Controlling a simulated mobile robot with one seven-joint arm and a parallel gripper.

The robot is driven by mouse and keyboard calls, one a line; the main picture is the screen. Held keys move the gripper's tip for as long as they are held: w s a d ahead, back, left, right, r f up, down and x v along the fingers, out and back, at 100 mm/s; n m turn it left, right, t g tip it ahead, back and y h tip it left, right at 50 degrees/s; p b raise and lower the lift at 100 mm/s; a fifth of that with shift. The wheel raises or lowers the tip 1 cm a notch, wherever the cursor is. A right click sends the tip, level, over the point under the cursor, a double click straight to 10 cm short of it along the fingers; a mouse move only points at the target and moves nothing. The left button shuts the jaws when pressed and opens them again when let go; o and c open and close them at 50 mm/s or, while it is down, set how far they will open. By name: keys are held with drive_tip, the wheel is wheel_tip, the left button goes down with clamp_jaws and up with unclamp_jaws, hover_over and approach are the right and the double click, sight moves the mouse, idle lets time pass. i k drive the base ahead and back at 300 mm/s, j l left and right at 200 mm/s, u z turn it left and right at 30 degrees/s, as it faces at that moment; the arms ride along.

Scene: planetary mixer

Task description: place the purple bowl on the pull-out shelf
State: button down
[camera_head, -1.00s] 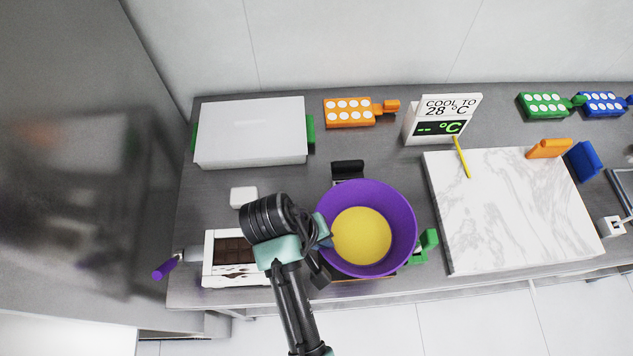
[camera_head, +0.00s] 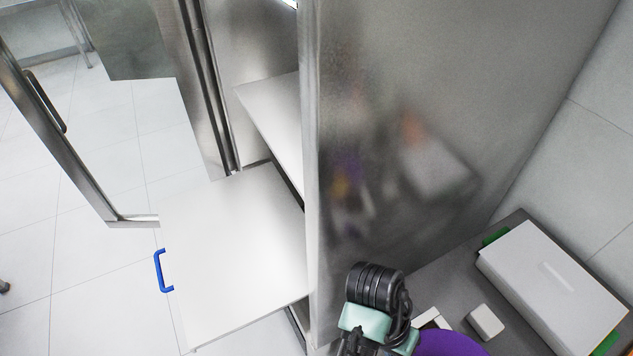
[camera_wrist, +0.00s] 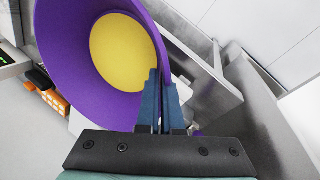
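The purple bowl (camera_head: 448,343) shows only as a rim at the bottom edge of the head view. In the wrist view the bowl (camera_wrist: 62,50) fills the upper left, with yellow contents (camera_wrist: 122,50). My gripper (camera_wrist: 161,95) is shut on the bowl's wall, its blue fingers close together at the rim. In the head view the fingertips are hidden. The pull-out shelf (camera_head: 235,255), a bare white board with a blue handle (camera_head: 161,270), extends from the open steel cabinet, left of my arm.
The cabinet's steel side wall (camera_head: 400,130) stands between the shelf and the counter. Another white shelf (camera_head: 275,115) sits higher inside. The open glass door (camera_head: 100,120) is at the left. A white box (camera_head: 555,285) and a small white block (camera_head: 486,321) are on the counter.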

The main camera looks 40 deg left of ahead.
sight(216, 244)
drive_tip(key=j+u, duration=0.2)
drive_tip(key=u, duration=0.25)
drive_tip(key=j+u, duration=0.25)
drive_tip(key=u, duration=0.2)
drive_tip(key=j+u, duration=0.25)
drive_tip(key=u, duration=0.2)
drive_tip(key=i+j, duration=0.1)
drive_tip(key=j, duration=0.15)
drive_tip(key=i+j, duration=0.15)
drive_tip(key=i+j+z, duration=0.2)
drive_tip(key=z, duration=0.15)
drive_tip(key=i+j+z, duration=0.15)
drive_tip(key=j+z, duration=0.2)
drive_tip(key=i+j+z, duration=0.1)
drive_tip(key=j+z, duration=0.3)
drive_tip(key=j, duration=0.1)
